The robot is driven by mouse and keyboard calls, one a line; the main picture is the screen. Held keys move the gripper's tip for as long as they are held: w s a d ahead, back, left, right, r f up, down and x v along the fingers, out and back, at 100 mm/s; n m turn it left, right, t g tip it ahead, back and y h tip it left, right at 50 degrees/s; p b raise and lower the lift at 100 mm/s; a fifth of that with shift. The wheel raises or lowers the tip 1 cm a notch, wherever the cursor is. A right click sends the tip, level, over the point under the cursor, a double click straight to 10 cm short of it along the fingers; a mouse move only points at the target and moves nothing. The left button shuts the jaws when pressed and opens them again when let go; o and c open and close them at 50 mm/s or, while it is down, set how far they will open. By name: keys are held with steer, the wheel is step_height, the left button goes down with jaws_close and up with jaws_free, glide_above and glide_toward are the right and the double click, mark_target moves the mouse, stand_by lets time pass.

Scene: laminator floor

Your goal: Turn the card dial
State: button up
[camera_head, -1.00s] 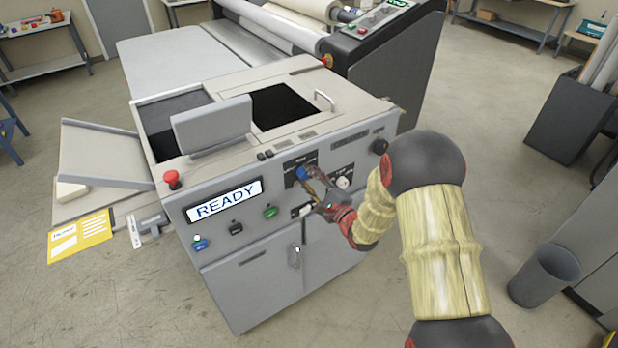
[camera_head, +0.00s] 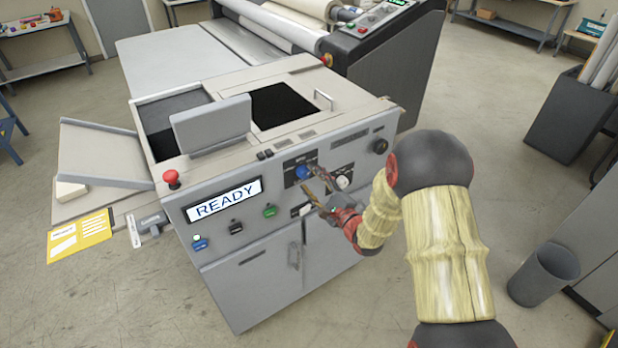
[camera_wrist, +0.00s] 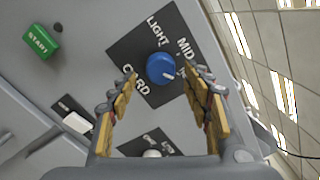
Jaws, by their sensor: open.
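The card dial is a round blue knob (camera_head: 303,172) on a dark label plate on the grey machine's front panel. In the wrist view the blue knob (camera_wrist: 160,68) shows between my fingertips, with the words LIGHT, MID and CARD around it. A white mark on the knob points to the lower right in that view, away from CARD; another label there is partly hidden. My gripper (camera_head: 313,180) is open and empty, a little in front of the knob. Its two tan-padded fingers (camera_wrist: 162,80) stand apart on either side of the knob in the wrist view, not visibly touching it.
A READY display (camera_head: 224,200), a green START button (camera_wrist: 41,42) and a red stop button (camera_head: 172,178) are on the machine. A white knob (camera_head: 343,183) and a black knob (camera_head: 380,146) sit to the dial's right. A bin (camera_head: 545,275) stands on the floor.

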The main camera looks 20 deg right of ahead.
steer(key=v, duration=1)
